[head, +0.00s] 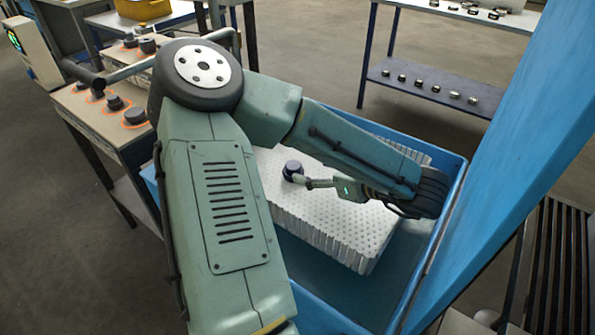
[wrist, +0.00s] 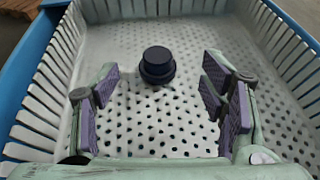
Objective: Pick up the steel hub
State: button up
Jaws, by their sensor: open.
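The steel hub (wrist: 157,64) is a dark, round, stepped piece. It stands upright and alone on the floor of a white perforated basket (wrist: 185,133). In the head view the dark hub (head: 291,168) shows just left of my gripper (head: 307,182), which reaches into the basket (head: 335,226) from the right. In the wrist view my gripper (wrist: 160,92) is open and empty. Its purple pads lie to the left and right, with the hub ahead between their lines.
The basket sits inside a blue bin (head: 433,235) with raised walls. A blue post (head: 520,150) rises at the right. A table with dark parts (head: 134,115) ringed in orange stands at the left. A shelf with small parts (head: 437,88) stands behind.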

aim_at(296, 166)
jog(key=p+x, duration=0.2)
jog(key=x, duration=0.5)
jog(key=shift+s+a+f, duration=0.1)
jog(key=shift+a+f, duration=0.05)
jog(key=shift+f, duration=0.1)
grip_shut()
dwell(0.6)
